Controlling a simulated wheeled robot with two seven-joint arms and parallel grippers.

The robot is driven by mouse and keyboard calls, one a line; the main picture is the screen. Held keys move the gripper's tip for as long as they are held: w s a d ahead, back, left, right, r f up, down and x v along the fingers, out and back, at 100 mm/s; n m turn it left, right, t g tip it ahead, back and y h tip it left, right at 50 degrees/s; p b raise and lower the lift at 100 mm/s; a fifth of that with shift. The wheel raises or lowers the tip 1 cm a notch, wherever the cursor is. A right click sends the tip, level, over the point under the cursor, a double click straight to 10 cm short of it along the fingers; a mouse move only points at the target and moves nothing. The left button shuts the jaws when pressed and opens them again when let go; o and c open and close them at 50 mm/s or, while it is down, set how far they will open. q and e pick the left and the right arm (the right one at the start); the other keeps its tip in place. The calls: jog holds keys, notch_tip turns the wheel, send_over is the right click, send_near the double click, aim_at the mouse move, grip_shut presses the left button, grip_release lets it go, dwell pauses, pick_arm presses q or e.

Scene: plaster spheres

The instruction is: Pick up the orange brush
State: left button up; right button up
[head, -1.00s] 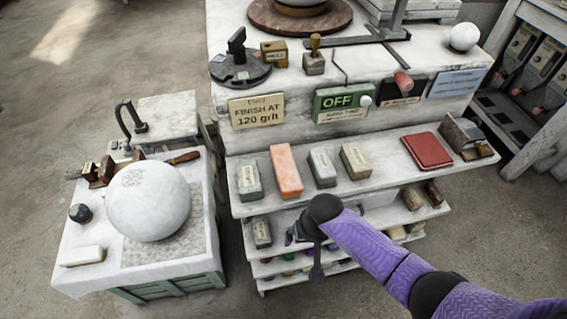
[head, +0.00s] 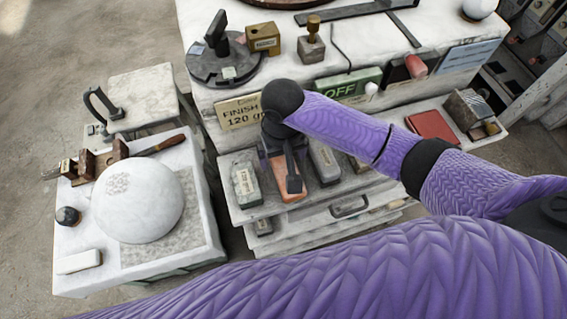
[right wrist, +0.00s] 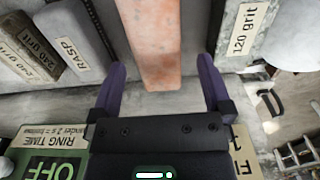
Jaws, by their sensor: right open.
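The orange thing is a long block with a pale, worn surface (head: 291,193), lying on the shelf between a grey-green block and a grey block; I cannot make out any bristles on it. My right gripper (head: 283,168) is over it and hides much of it in the head view. In the right wrist view, the open fingers of my right gripper (right wrist: 161,68) stand on either side of the near end of the orange block (right wrist: 158,50), with a gap on both sides. Whether they touch it, I cannot tell. My left gripper is not in view.
A grey-green block labelled 120 grit (head: 245,183) is close on the left. A grey block (head: 325,163) is close on the right. A red flat box (head: 433,126) lies farther along the shelf. A big plaster sphere (head: 137,200) sits on the left bench.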

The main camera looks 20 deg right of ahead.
aim_at(286, 168)
jog(key=f, duration=0.2)
jog(key=f+b, duration=0.1)
jog(key=s+f, duration=0.1)
jog(key=f, duration=0.1)
jog(key=shift+d+f+b, duration=0.25)
jog(key=shift+f+b, duration=0.05)
jog(key=shift+f, duration=0.05)
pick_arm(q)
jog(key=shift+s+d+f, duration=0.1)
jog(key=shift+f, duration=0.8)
pick_arm(e)
jog(key=c, duration=1.3)
jog(key=shift+o, duration=0.2)
notch_tip(286, 168, up, 10)
jog(key=p, duration=0.3)
jog(key=shift+p, duration=0.35)
jog(key=shift+r, duration=0.1)
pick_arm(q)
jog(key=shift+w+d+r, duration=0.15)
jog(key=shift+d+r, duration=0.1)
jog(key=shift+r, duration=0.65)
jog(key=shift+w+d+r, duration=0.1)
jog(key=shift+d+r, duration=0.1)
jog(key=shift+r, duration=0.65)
